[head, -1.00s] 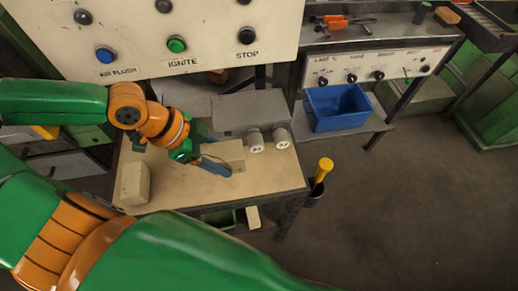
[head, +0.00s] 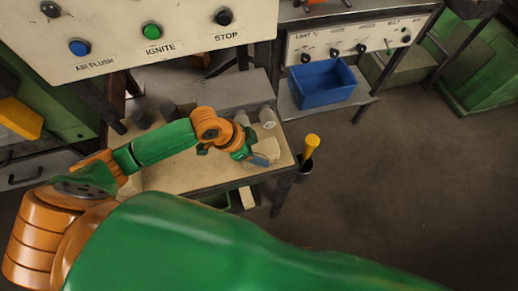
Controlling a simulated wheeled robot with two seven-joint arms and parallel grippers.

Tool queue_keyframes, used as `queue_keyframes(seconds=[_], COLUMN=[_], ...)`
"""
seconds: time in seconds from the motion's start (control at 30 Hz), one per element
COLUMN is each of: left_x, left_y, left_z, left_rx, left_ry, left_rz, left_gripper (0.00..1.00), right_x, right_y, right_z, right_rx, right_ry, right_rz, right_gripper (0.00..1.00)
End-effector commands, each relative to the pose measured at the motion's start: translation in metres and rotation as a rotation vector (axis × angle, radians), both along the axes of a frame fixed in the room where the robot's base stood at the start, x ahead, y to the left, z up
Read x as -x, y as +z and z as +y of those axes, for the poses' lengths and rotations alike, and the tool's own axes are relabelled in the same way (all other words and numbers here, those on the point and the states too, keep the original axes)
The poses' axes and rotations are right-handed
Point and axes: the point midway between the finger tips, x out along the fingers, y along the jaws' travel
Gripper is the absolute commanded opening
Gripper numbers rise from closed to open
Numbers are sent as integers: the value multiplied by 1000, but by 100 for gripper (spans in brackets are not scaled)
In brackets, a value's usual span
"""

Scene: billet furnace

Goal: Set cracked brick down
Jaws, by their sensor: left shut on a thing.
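My left gripper (head: 250,157) is low over the right end of the pale worktable (head: 200,178), near its front right corner. It is shut on a cream brick (head: 267,150), which is mostly hidden by the gripper and arm. I cannot see any crack, nor tell whether the brick touches the tabletop. My right gripper is not in view.
A yellow-handled tool (head: 311,146) stands off the table's right edge. A blue bin (head: 322,83) is on a shelf behind. A control panel (head: 110,30) overhangs the back.

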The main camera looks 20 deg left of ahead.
Motion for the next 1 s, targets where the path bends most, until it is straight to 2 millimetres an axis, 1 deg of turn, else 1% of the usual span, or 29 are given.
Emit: queue_keyframes(seconds=[0.27, 0.3, 0.37, 0.4, 0.67, 0.77, 0.87, 1.0], left_x=[0, 0, 0, 0, 0, 1, 5, 14], left_y=[-2, -2, -1, -1, -1, 6, 21, 48], left_z=[0, 0, 0, 0, 0, 2, 10, 23], left_rx=[2, 2, 2, 2, 2, 1, 0, -1], left_ry=[0, 0, 0, 0, 0, 0, 1, 0], left_rz=[-2, -1, -1, -1, -1, -2, -5, -5], left_gripper=[0, 73, 89, 92, 92, 92, 92, 92], right_x=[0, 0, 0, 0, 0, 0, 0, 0], right_y=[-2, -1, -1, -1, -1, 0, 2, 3], right_z=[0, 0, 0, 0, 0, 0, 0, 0], right_rx=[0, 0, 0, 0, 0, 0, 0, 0], right_ry=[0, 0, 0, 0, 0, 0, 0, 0], right_rz=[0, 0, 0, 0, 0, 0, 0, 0], right_gripper=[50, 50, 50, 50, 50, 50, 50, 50])
